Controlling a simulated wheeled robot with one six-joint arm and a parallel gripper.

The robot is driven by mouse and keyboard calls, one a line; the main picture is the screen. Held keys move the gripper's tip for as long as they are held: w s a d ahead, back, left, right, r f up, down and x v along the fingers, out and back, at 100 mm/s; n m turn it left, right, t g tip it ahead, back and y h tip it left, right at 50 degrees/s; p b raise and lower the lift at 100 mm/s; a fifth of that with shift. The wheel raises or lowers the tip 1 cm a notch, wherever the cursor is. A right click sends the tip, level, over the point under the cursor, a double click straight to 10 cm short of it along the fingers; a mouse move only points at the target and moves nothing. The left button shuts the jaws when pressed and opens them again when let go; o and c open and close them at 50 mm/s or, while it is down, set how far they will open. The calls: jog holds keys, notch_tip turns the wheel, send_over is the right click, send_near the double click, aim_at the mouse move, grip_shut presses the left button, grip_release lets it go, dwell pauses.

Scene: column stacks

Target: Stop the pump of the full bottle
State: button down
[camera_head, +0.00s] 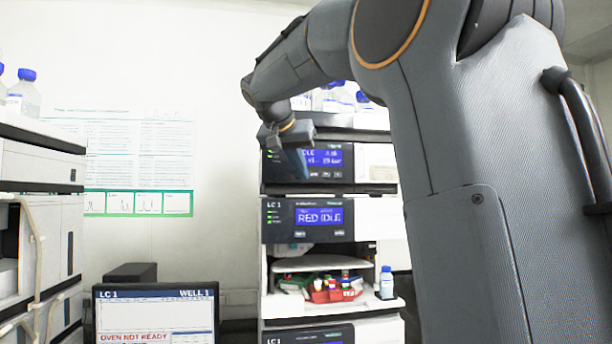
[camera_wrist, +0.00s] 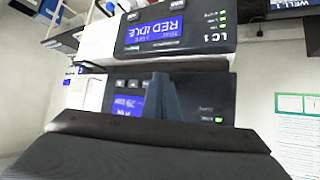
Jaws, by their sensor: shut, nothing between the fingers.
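My gripper (camera_head: 302,158) is in front of the top panel of the middle instrument stack, its fingers together and empty. In the wrist view, which is upside down, the fingers (camera_wrist: 160,92) stand over the panel beside its blue display. That top module (camera_head: 348,174) has a blue display, partly covered, with small buttons (camera_head: 325,174) below it; the buttons also show in the wrist view (camera_wrist: 133,83). I cannot tell whether the fingers touch the panel. Blue-capped bottles (camera_head: 363,102) stand on top of the stack, partly hidden by my arm; their fill levels cannot be told.
Below is a module with display "RED IDLE" (camera_head: 319,216), also in the wrist view (camera_wrist: 155,33). Under it, an open bay holds a red rack of vials (camera_head: 335,292); a small bottle (camera_head: 387,283) stands beside it. A monitor (camera_head: 155,314) reads "OVEN NOT READY". Another stack (camera_head: 40,165) stands left.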

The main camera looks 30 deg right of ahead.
dwell(0.5)
jog(key=shift+s+a+b, duration=0.2)
jog(key=shift+s+b, duration=0.4)
jog(key=shift+s, duration=0.1)
jog(key=shift+s+a+b, duration=0.25)
jog(key=shift+s+b, duration=0.2)
jog(key=shift+s, duration=0.35)
jog(key=shift+s+a+b, duration=0.2)
jog(key=shift+s+b, duration=0.25)
jog(key=shift+s, duration=0.4)
jog(key=shift+s+a+b, duration=0.25)
jog(key=shift+s+b, duration=0.2)
jog(key=shift+s, duration=0.35)
jog(key=shift+w, duration=0.1)
